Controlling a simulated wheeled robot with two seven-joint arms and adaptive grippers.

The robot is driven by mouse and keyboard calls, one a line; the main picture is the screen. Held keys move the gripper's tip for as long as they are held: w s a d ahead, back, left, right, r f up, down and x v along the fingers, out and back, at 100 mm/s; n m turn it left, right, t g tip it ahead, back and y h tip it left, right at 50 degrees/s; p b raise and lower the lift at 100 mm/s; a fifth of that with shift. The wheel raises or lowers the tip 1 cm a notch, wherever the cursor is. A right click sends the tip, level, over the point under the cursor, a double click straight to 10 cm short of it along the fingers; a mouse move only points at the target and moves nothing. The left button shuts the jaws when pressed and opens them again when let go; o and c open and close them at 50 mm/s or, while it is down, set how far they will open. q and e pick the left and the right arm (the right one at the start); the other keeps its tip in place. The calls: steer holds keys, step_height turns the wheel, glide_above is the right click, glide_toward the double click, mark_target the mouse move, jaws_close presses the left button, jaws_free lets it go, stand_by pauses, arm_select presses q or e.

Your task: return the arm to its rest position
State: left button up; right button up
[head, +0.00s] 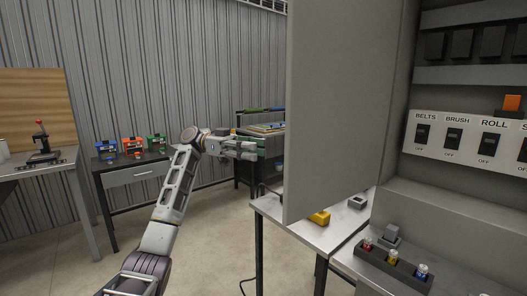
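My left arm reaches up from the bottom of the head view and bends to the right at a dark round joint. My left gripper (250,148) is raised and points right, in front of a dark rack (244,172) and left of a large grey cabinet door (345,100). Its fingers are small and seen from the side, so I cannot tell whether they are apart. No object clearly shows between them. My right gripper is not in view.
The door stands open beside a switch panel (466,138) with switches marked OFF. Below are a tray of coloured fuses (395,266) and a metal table (292,226) with a yellow piece (319,217). At left, a desk (130,179) bears coloured boxes. Floor (215,235) is clear.

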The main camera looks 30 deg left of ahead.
arm_select(q)
steer(key=shift+a, duration=0.45)
stand_by(0.3)
